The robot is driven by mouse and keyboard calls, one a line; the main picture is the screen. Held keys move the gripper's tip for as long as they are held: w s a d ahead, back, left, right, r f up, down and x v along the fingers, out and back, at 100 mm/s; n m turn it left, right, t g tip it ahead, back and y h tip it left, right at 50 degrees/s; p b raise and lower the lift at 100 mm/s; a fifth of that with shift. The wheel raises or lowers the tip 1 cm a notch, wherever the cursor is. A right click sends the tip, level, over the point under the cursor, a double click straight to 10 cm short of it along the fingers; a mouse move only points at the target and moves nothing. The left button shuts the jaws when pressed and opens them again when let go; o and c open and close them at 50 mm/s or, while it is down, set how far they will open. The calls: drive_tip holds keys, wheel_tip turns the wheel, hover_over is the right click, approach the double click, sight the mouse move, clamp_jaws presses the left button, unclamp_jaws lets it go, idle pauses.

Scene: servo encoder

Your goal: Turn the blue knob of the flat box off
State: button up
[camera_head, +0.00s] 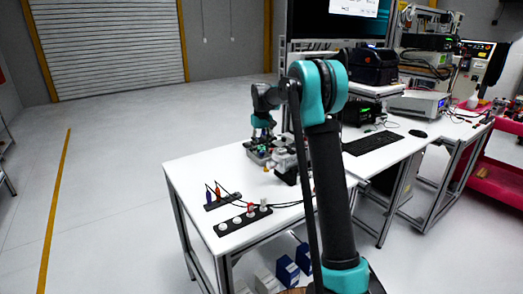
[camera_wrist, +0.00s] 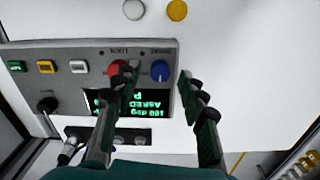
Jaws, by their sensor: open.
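The flat box (camera_wrist: 45,55) has a grey panel in the wrist view, with its lettering upside down. The blue knob (camera_wrist: 160,71) sits at the panel's right end, below a small dark dot. My gripper (camera_wrist: 158,74) is open, with one fingertip left of the blue knob and the other right of it. I see no clear contact with the knob; height above it is hard to tell. A red knob (camera_wrist: 116,69) is partly behind the left finger. A lit green-text display (camera_wrist: 140,103) is partly covered by that finger. In the head view my gripper (camera_head: 262,134) is over the far part of the table.
The panel also has yellow (camera_wrist: 17,66) and white (camera_wrist: 78,66) buttons and a black lever (camera_wrist: 47,104). A white disc (camera_wrist: 133,9) and a yellow disc (camera_wrist: 177,10) lie beyond it. Power strips (camera_head: 243,219) with cables lie on the near table (camera_head: 190,180).

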sight(261, 152)
wheel_tip(261, 152, up, 11)
idle(0.4)
